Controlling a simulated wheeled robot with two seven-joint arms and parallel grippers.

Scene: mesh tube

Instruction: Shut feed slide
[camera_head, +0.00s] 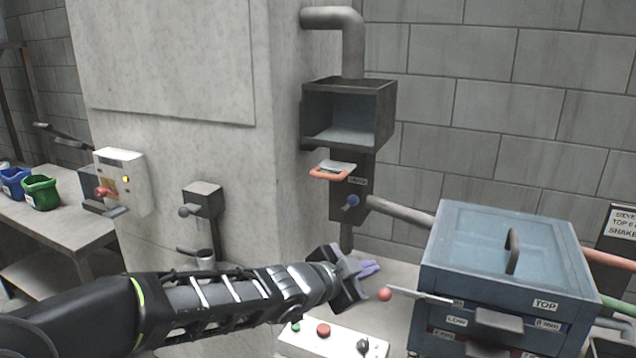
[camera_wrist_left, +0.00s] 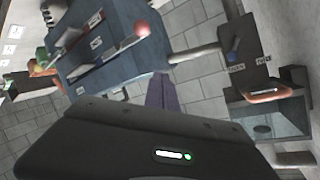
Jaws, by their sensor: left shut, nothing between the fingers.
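The feed slide (camera_head: 330,170) is a light plate with an orange handle under the open grey hopper box (camera_head: 345,115) on the pillar. It sticks out toward the front, so it appears pulled out. In the left wrist view the orange handle (camera_wrist_left: 270,96) is at the right, beside the hopper (camera_wrist_left: 270,122). My left gripper (camera_head: 369,268) is below and a little right of the slide, apart from it, with its purple fingers shut and empty. The fingers (camera_wrist_left: 162,93) also show in the left wrist view. My right gripper is in neither view.
A blue knob (camera_head: 352,201) sits below the slide. A blue lidded box (camera_head: 500,250) stands at the right, with a red-balled rod (camera_head: 385,294) jutting toward my left gripper. A button panel (camera_head: 330,340) lies below my arm. A lever box (camera_head: 203,200) is on the pillar.

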